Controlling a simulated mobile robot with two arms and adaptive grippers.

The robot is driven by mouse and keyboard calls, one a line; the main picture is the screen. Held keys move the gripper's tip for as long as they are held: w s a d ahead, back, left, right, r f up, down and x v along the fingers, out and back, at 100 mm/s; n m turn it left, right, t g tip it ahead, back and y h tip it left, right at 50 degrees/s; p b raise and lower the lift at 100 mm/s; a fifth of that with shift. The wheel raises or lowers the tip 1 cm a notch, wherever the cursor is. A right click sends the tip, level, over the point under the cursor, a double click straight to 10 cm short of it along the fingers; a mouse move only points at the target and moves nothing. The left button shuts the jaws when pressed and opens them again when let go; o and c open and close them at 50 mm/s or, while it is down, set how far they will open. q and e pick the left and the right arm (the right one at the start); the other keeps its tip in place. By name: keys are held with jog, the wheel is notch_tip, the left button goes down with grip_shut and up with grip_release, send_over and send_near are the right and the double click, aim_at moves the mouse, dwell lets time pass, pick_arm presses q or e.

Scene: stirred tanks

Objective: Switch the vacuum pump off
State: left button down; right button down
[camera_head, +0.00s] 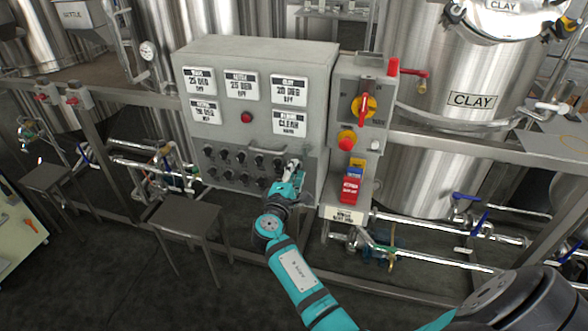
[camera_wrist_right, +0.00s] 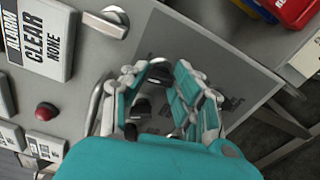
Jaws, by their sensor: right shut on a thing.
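The grey control panel (camera_head: 215,130) stands in the middle of the head view, with rows of small black knobs (camera_head: 243,158) on its lower front. Which knob belongs to the vacuum pump cannot be read. My right gripper (camera_head: 290,172) is at the lower right of these rows. In the right wrist view my right gripper (camera_wrist_right: 160,78) has its fingers closed around a dark knob at the panel face, mostly hidden between the fingertips. Other black knobs (camera_wrist_right: 140,106) show beside the fingers. My left gripper is not in view.
A red lamp (camera_head: 246,117) and several white displays (camera_head: 241,86) sit above the knobs. A small metal table (camera_head: 190,217) stands at the lower left.

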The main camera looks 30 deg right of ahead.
jog(key=shift+n+p, duration=0.85)
jog(key=shift+n, duration=1.15)
jog(key=c, duration=1)
grip_release()
jog(key=shift+c, duration=0.2)
jog(key=v, duration=1.2)
jog(key=shift+w, duration=0.1)
